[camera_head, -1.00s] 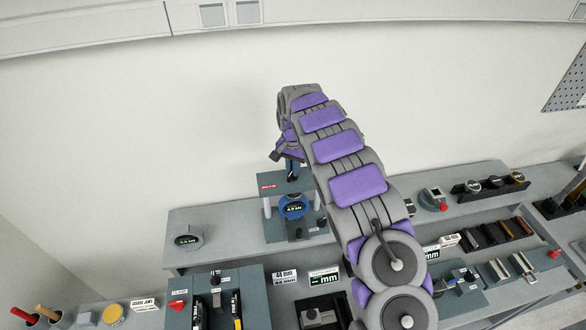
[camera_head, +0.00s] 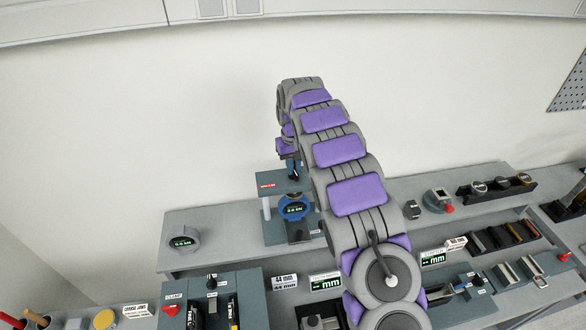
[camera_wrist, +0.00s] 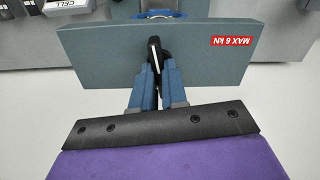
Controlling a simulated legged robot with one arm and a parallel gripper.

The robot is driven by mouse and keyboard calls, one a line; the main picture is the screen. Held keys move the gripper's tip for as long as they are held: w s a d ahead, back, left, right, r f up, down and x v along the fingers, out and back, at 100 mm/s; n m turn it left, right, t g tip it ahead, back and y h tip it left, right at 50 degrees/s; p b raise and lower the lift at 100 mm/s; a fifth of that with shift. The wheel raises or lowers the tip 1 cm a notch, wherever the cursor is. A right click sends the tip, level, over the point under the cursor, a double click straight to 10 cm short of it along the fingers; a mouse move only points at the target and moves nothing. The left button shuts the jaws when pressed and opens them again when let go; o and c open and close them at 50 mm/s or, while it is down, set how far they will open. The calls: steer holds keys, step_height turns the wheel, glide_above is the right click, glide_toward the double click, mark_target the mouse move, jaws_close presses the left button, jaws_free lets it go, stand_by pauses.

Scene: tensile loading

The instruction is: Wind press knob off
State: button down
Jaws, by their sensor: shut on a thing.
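The press (camera_head: 264,204) stands on the bench shelf, with a teal top plate and a round blue gauge (camera_head: 294,207) under it; the gauge digits are too small to read surely. The black press knob (camera_wrist: 154,48) with a white stripe sits at the plate's middle. My gripper (camera_wrist: 155,72) has its blue fingers shut on the knob; in the head view my gripper (camera_head: 292,172) is above the plate, partly hidden by my arm.
A round grey display (camera_head: 183,239) stands left on the shelf. A black-topped clamp station (camera_head: 212,285) and a small device with a red knob (camera_head: 440,200) are nearby. A rack of round pieces (camera_head: 497,186) is at the right.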

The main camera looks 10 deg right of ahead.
steer(key=shift+r+n, duration=0.1)
steer(key=shift+n, duration=0.5)
steer(key=c, duration=1.2)
jaws_free()
steer(key=shift+o, duration=0.2)
step_height(320, 180, up, 17)
steer(key=p, duration=0.4)
steer(key=shift+p, duration=0.35)
